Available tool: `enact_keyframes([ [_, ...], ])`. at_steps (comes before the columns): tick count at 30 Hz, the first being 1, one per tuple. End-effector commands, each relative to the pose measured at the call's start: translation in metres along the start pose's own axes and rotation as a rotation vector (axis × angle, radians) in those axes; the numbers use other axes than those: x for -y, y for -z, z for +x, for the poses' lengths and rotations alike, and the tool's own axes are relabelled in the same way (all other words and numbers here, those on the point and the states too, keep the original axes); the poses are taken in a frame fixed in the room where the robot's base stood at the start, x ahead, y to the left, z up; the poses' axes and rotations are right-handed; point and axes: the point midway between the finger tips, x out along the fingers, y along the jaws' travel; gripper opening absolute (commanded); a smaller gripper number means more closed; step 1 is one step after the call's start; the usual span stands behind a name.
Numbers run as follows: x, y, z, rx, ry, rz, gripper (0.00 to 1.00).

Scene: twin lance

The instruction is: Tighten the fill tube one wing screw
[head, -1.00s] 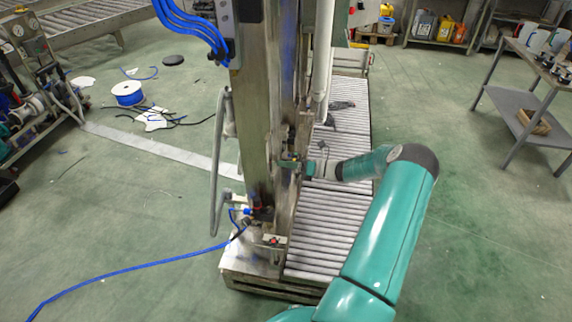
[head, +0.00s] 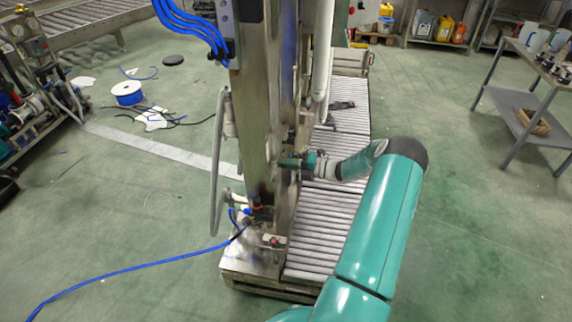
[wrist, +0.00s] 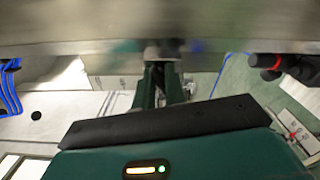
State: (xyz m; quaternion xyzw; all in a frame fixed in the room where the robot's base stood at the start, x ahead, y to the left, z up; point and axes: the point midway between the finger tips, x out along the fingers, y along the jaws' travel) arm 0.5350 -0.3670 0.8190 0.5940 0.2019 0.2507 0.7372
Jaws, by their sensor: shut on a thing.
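A tall steel column (head: 252,110) stands in the middle of the head view, with a pale vertical tube (head: 322,50) at its right. My gripper (head: 287,162) reaches from the right against the column at mid height. In the wrist view, its two dark green fingers (wrist: 160,72) are close together and shut on a small, blurred grey piece, apparently the wing screw (wrist: 165,52), just below a broad steel bar (wrist: 60,40). The screw's wings and thread cannot be made out, and in the head view the screw is too small to tell.
A roller conveyor (head: 325,220) runs beside the column under my arm. A black and red fitting (wrist: 280,65) sits right of my fingers in the wrist view. A blue hose (head: 130,268) lies on the floor at left. A grey bench (head: 525,110) stands at right.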

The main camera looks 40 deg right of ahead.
Motion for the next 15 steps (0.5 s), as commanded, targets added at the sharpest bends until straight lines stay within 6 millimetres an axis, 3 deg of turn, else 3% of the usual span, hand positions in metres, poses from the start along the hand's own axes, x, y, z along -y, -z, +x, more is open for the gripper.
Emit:
enact_keyframes([
  [8,0.0007,0.0030,0.0063,-0.007,-0.003,0.031,0.00],
  [15,0.0009,0.0034,0.0067,-0.009,-0.002,0.303,0.00],
])
